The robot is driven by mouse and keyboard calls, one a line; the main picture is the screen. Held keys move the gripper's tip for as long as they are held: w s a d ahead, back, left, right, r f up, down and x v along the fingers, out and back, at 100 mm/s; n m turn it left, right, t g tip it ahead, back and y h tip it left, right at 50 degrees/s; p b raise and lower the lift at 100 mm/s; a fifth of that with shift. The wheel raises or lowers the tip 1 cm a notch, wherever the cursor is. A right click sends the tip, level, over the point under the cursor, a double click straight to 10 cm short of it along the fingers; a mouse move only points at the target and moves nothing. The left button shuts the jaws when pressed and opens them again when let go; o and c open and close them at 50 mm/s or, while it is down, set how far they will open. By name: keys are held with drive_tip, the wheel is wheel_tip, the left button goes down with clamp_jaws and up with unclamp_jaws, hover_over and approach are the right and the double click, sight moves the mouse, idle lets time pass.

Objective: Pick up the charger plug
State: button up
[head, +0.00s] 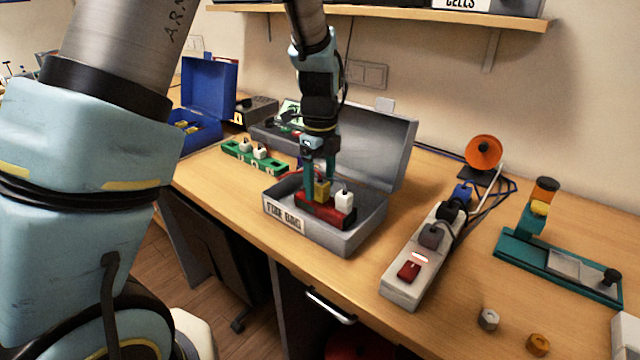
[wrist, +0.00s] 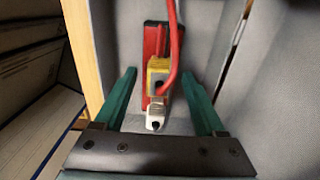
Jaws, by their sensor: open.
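A yellow plug (head: 321,190) and a white plug (head: 344,200) stand upright in a red socket block (head: 313,208) inside an open grey case (head: 352,238). Which plug is the charger plug, I cannot tell. My gripper (head: 320,172) is open and points down over the block. Its teal fingers are around or just above the yellow plug. In the wrist view, the yellow plug (wrist: 158,68) has a red cable and lies between the fingers (wrist: 158,78); the white plug (wrist: 155,122) is nearer the palm edge. Contact is not visible.
The case's raised lid (head: 385,140) stands behind my gripper. A grey power strip (head: 405,290) with several plugs lies to the right. A green strip (head: 250,158) with white plugs and a blue box (head: 210,92) are left. A teal fixture (head: 560,268) stands far right.

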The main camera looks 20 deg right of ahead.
drive_tip(key=shift+f, duration=0.1)
drive_tip(key=shift+c, duration=0.3)
clamp_jaws()
